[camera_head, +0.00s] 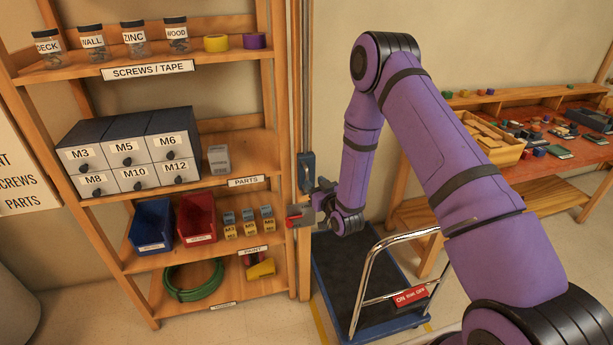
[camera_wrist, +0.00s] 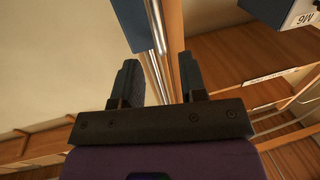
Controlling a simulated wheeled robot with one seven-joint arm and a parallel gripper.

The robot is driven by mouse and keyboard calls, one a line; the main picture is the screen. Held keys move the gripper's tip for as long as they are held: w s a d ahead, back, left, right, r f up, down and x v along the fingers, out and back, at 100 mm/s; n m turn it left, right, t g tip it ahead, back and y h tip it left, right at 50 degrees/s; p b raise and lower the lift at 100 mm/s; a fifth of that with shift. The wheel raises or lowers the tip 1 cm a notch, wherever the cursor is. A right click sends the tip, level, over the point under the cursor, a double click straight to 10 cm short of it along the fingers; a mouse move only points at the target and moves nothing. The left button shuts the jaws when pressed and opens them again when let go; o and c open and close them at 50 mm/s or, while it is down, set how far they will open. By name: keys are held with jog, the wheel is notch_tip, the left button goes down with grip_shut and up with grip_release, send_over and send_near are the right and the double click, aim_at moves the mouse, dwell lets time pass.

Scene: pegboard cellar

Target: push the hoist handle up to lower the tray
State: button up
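A metal hoist rail (camera_head: 305,80) runs upright along the shelf's right post, with a blue block (camera_head: 306,172) on it. My gripper (camera_head: 304,212) is just below this block, close to the rail. In the wrist view my gripper (camera_wrist: 160,82) is open. Its two fingers are apart, with the shiny rail (camera_wrist: 160,68) showing between and beyond them. The blue block (camera_wrist: 133,22) is above the fingers there, apart from them. A small red piece (camera_head: 293,222) shows beside my gripper; I cannot tell whether it is the handle. I cannot make out the tray for sure.
The wooden shelf (camera_head: 285,120) holds jars, grey drawers (camera_head: 130,150), a blue bin (camera_head: 152,222) and a red bin (camera_head: 196,217). A blue flat cart (camera_head: 335,265) with a chrome bar stands below my arm. A workbench (camera_head: 545,185) is at right.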

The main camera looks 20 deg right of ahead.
aim_at(307, 173)
jog(key=shift+w+a, duration=0.2)
jog(key=shift+w, duration=0.8)
jog(key=shift+w+a, duration=0.2)
jog(key=shift+w, duration=0.85)
jog(key=shift+w+a, duration=0.2)
jog(key=shift+w, duration=0.8)
grip_shut()
